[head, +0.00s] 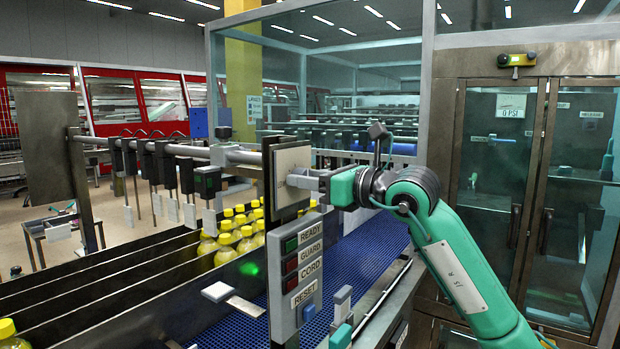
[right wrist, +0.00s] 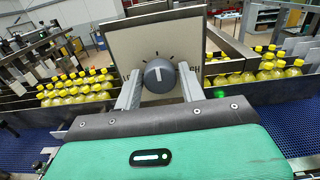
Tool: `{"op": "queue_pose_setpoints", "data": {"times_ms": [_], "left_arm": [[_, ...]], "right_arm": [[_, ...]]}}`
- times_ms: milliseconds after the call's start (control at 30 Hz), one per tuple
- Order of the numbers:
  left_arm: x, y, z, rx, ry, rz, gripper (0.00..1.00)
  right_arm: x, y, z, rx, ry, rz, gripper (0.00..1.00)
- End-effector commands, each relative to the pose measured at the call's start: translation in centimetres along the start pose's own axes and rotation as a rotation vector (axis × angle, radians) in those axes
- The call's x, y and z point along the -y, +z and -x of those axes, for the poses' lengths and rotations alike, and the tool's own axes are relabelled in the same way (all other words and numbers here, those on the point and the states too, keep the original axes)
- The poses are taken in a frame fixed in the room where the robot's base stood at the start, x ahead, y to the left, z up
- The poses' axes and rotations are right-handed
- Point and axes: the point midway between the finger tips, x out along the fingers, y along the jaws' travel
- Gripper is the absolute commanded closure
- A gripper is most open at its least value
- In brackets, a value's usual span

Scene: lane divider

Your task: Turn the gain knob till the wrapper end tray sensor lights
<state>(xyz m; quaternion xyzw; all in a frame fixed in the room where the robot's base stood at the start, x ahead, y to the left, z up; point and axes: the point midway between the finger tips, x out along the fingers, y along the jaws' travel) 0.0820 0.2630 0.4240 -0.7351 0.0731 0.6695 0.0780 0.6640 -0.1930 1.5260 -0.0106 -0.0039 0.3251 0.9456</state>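The gain knob (right wrist: 160,76), dark grey with a white pointer line, sits on a pale square plate (right wrist: 150,42) with tick marks; the pointer is near upright. In the right wrist view my right gripper (right wrist: 160,72) has one finger on each side of the knob, apart, with a narrow gap seeming to show. In the head view my right gripper (head: 306,181) reaches the plate (head: 292,160) from the right and the knob is hidden. Dark sensor boxes (head: 207,182) hang from a rail; the nearest has a dim green face. Which is the wrapper end tray sensor is unclear. A grey-and-teal piece (head: 341,302) at the bottom may be my left gripper.
A control post (head: 304,265) with READY, GUARD, CORD and RESET labels stands below the plate. Yellow-capped bottles (head: 235,232) stand in lanes behind. A green light spot (head: 249,268) shows on the lane wall. A blue belt (head: 360,255) and glass-doored cabinet (head: 530,200) are at right.

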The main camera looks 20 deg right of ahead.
Motion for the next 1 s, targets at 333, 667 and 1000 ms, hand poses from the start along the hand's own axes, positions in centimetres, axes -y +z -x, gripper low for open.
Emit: {"op": "queue_pose_setpoints", "data": {"times_ms": [333, 667, 1000], "left_arm": [[-0.2, 0.0, -0.1, 0.000, 0.002, 0.000, 0.45], [-0.2, 0.2, -1.5, 0.000, 0.002, -0.001, 0.45], [-0.2, 0.4, -3.7, 0.001, 0.002, -0.001, 0.45]], "right_arm": [[0.0, 0.0, 0.0, 0.000, 0.000, -0.009, 0.89], [0.0, -0.3, 0.0, 0.000, 0.001, -0.147, 0.89], [0.0, -0.3, 0.0, 0.001, 0.001, -0.451, 0.89]]}}
